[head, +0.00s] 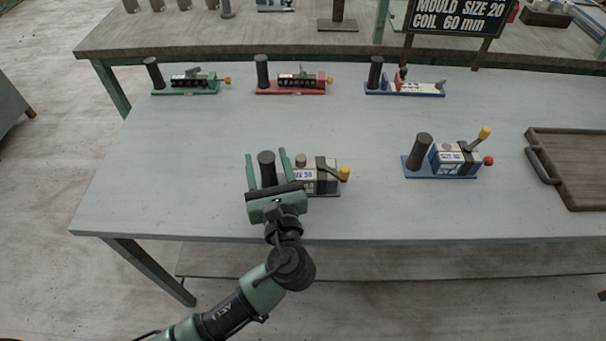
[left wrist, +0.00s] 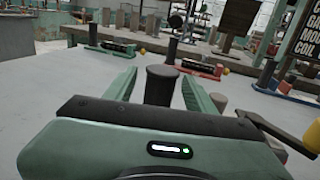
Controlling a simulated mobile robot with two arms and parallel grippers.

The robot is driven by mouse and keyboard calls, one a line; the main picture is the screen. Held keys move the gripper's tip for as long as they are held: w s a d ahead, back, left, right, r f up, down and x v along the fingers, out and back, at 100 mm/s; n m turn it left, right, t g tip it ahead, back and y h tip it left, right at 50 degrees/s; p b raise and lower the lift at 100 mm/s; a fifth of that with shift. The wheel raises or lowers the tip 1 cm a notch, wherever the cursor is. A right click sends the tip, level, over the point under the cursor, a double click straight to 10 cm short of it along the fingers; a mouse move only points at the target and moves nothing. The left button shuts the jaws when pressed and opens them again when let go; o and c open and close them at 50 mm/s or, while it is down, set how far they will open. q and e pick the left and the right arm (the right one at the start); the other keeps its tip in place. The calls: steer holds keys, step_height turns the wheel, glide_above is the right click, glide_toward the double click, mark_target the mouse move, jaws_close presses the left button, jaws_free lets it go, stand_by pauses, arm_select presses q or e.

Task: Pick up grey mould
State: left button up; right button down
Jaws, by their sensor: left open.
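The grey mould (head: 322,182) stands on the near part of the table, with a white label, a dark lever and a yellow knob. Its dark upright post (head: 267,170) rises at its left end; the post also shows in the left wrist view (left wrist: 160,86). My left gripper (head: 266,155) is open, with one green finger on each side of the post and gaps showing between. Its palm hides the post's foot and part of the mould's base. My right gripper is not in view.
A blue mould (head: 447,160) stands to the right, beside a wooden tray (head: 585,195). Green (head: 185,86), red (head: 292,85) and blue-and-white (head: 405,88) moulds stand in a back row. A black sign (head: 458,17) stands behind. The table's left part is clear.

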arm_select(q)
steer(key=shift+x, duration=1.25)
jaws_close()
stand_by(0.4)
